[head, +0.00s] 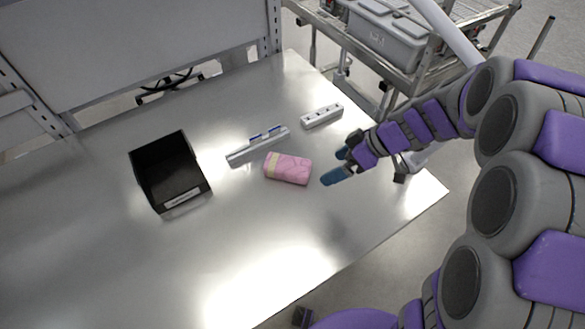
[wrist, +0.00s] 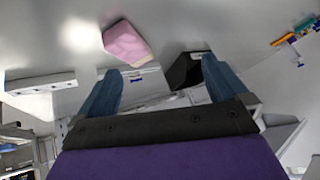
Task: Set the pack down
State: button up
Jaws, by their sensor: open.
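A pink pack (head: 288,168) with a pale yellowish band near its left end lies on the metal table in the head view. My gripper (head: 338,166) is just right of the pack, with its blue fingers spread and nothing between them. In the wrist view the pack (wrist: 126,44) appears beyond the fingertips, apart from my gripper (wrist: 162,82). Both fingers show there, wide apart and empty.
A black open bin (head: 185,205) stands on the table (head: 110,240) at left. A grey rail with blue parts (head: 257,145) and a white strip with dark spots (head: 322,116) lie behind the pack. A cart with a grey bin (head: 380,35) stands beyond the table. The front table area is clear.

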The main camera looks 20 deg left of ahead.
jog(key=w+a+f+n+t+y, duration=0.1)
jog(key=w+a+f+n, duration=0.3)
jog(key=w, duration=0.3)
jog(key=b, duration=0.1)
send_near(291, 164)
jog(key=f, duration=0.1)
jog(key=shift+m, duration=0.3)
jog(key=x, duration=0.5)
jog(key=a+r+x, duration=0.1)
jog(key=x, duration=0.1)
jog(key=shift+s+a+f+b, duration=0.15)
jog(key=shift+a+f+b, duration=0.1)
jog(key=shift+a+b, duration=0.1)
jog(key=shift+d+f, duration=0.2)
jog(key=shift+f, duration=0.1)
jog(key=shift+a+f, duration=0.15)
jog(key=shift+f, duration=0.25)
jog(key=x, duration=0.3)
jog(key=shift+a+r, duration=0.15)
jog(key=shift+r, duration=0.05)
jog(key=shift+a+f, duration=0.2)
jog(key=shift+a, duration=0.45)
jog(key=shift+d+r, duration=0.15)
jog(key=shift+d, duration=0.5)
jog(key=c, duration=0.6)
jog(key=shift+a, duration=0.45)
jog(key=c, duration=0.6)
